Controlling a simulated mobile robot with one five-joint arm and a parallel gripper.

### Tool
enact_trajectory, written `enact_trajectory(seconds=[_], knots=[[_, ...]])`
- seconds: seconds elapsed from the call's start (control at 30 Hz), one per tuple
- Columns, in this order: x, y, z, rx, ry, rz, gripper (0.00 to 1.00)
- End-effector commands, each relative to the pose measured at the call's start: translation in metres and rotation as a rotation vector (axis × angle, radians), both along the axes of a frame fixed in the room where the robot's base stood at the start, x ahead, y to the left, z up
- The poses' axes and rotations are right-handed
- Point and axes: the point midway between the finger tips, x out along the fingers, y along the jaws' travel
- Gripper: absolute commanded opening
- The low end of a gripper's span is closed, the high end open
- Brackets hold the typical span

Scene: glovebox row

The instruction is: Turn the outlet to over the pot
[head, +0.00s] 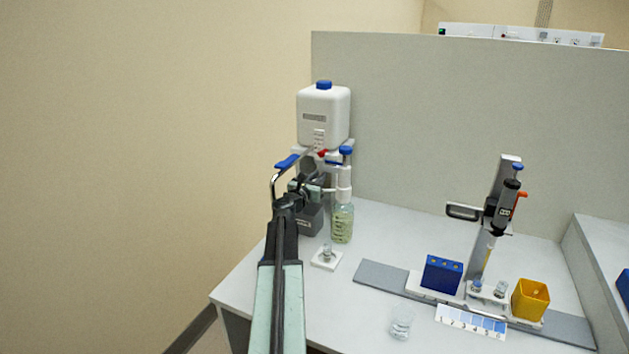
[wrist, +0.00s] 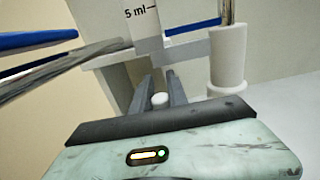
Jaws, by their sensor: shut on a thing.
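A bottle-top dispenser (head: 344,182) with a white body and blue top stands on a clear bottle of pale green liquid (head: 342,225). Its short pale outlet (head: 329,189) points left toward my gripper (head: 313,188). In the wrist view a small round white end (wrist: 160,100) sits between the two dark fingers of my gripper (wrist: 160,90), which are shut on it. A white cylinder marked 5 ml (wrist: 142,20) is just beyond. A small glass pot (head: 326,251) stands on a white square plate (head: 320,264), left of and in front of the bottle.
A white canister (head: 323,116) with a blue cap stands behind, above a grey block (head: 311,218). A clear beaker (head: 401,323) is near the front edge. At right are a blue rack (head: 441,273), a yellow cup (head: 530,299) and a pipette stand (head: 500,215). A grey partition (head: 430,130) closes the back.

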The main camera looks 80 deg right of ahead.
Motion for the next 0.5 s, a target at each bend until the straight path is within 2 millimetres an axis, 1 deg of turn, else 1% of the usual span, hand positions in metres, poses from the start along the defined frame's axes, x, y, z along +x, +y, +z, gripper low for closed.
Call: enact_trajectory(seconds=[0.03, 0.27, 0.3, 0.33, 0.37, 0.5], knots=[[0.0047, -0.001, -0.0002, 0.0, -0.001, 0.011, 0.0], [0.0, -0.0025, -0.0001, 0.0, -0.001, 0.006, 0.0], [-0.0004, -0.0027, -0.0001, 0.0, -0.001, 0.005, 0.27], [-0.0007, -0.0027, -0.0001, 0.0, -0.001, 0.005, 0.36], [-0.0013, -0.0027, -0.0001, 0.0, -0.001, 0.004, 0.41], [-0.0042, -0.003, 0.0, 0.0, 0.0, -0.001, 0.41]])
